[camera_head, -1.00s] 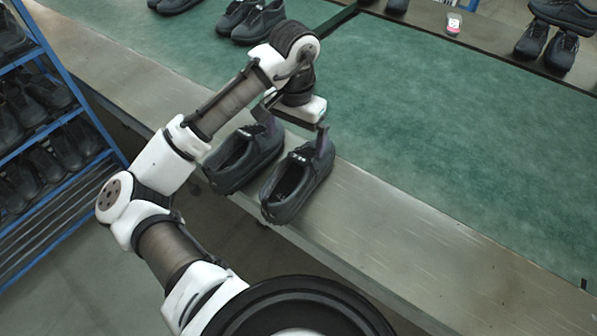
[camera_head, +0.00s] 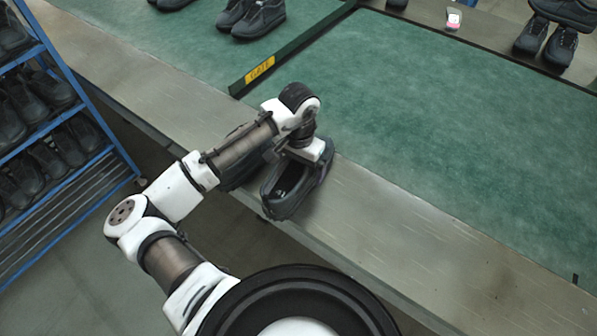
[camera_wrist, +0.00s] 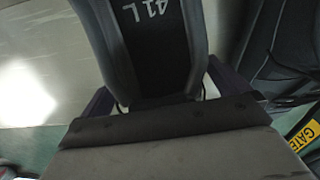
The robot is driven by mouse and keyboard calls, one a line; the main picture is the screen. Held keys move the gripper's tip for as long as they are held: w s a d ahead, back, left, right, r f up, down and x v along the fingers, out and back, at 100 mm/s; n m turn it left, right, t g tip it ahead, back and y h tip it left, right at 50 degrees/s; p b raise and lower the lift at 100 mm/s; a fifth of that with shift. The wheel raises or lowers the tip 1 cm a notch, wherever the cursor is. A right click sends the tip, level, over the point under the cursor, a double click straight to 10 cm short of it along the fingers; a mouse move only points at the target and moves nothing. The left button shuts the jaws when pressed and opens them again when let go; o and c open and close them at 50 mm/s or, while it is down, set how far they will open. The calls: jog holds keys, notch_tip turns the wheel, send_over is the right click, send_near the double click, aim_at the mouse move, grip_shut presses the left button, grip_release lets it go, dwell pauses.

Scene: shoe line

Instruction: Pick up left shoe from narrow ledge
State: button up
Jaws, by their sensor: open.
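The left shoe (camera_head: 315,184), dark grey to black, stands on the narrow metal ledge (camera_head: 375,208) beside the green belt. In the wrist view the shoe (camera_wrist: 150,50) carries an upside-down "41L" inside it. My gripper (camera_head: 306,156) is low over the shoe's far end. In the wrist view my open gripper (camera_wrist: 160,98) has one finger on each side of the shoe. I cannot tell whether the fingers touch it. A second dark shoe (camera_head: 235,177) stands to its left, mostly hidden by my arm, and shows at the right of the wrist view (camera_wrist: 290,55).
A green gate bar with a yellow label (camera_head: 260,69) crosses the belt (camera_head: 430,130) behind my gripper. More dark shoes (camera_head: 253,18) stand farther back. A blue rack of shoes (camera_head: 70,150) is at left. The ledge to the right is bare.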

jog(key=c, duration=1.1)
jog(key=shift+r, duration=0.1)
